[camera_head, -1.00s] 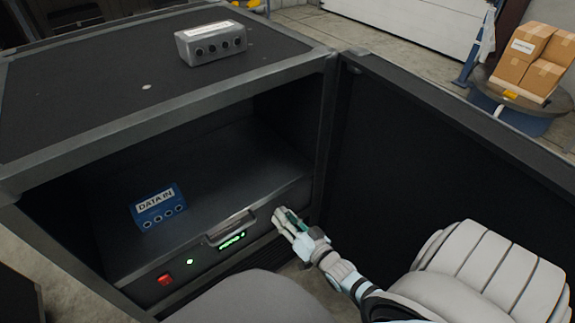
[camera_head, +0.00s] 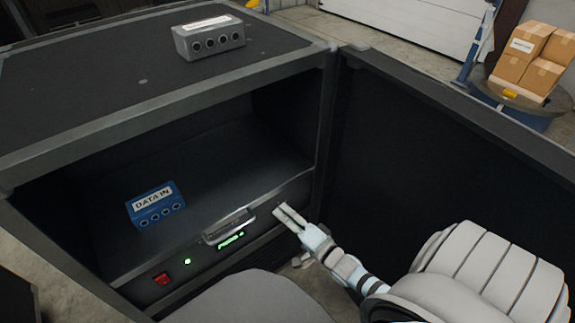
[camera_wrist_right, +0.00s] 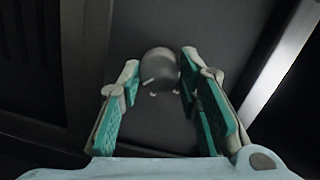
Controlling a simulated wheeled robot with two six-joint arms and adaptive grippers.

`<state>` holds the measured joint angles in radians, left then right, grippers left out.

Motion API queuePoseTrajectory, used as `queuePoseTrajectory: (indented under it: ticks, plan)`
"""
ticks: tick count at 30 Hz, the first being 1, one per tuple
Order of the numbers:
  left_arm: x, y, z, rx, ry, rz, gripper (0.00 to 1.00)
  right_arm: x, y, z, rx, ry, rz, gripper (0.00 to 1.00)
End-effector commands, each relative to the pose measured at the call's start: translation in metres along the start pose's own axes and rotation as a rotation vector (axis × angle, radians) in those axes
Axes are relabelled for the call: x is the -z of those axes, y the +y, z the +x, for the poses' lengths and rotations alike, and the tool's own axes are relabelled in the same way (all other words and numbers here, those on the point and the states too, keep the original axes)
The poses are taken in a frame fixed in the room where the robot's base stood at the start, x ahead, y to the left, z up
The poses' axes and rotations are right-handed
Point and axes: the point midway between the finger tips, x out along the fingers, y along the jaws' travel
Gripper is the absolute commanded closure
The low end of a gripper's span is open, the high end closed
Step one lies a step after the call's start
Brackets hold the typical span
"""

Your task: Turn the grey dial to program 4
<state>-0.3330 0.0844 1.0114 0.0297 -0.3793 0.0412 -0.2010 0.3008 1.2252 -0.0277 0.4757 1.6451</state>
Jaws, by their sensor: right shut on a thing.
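The grey dial (camera_wrist_right: 160,66) is a round knob with a pale pointer mark on the dark front panel. My left gripper is not in view.
A metal handle (camera_head: 229,226) is just left of the gripper. A green light (camera_head: 187,261) and a red switch (camera_head: 162,279) are farther left. A blue DATA IN box (camera_head: 155,206) sits inside the cabinet. The open door (camera_head: 430,170) stands close to my right arm.

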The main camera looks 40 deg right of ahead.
Motion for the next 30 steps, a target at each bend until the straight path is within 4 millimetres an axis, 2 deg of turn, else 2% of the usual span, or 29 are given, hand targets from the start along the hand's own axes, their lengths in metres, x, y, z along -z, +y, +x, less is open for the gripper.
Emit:
queuePoseTrajectory:
  ticks: [6, 20, 21, 24, 30]
  plan:
    - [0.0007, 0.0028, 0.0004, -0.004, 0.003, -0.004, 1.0, -0.0001, 0.0011, -0.0005, 0.003, -0.004, 0.056, 0.96]
    - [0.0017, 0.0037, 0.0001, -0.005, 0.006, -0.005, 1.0, 0.0, 0.0009, -0.0004, 0.004, -0.004, 0.07, 0.96]
    - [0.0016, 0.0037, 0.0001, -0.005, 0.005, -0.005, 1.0, 0.0, 0.0009, -0.0004, 0.004, -0.004, 0.07, 0.64]
    - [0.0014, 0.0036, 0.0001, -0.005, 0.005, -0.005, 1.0, 0.0, 0.0007, -0.0003, 0.005, -0.004, 0.07, 0.48]
    - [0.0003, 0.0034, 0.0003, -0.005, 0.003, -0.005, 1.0, 0.0001, 0.0004, -0.0001, 0.006, -0.004, 0.069, 0.48]
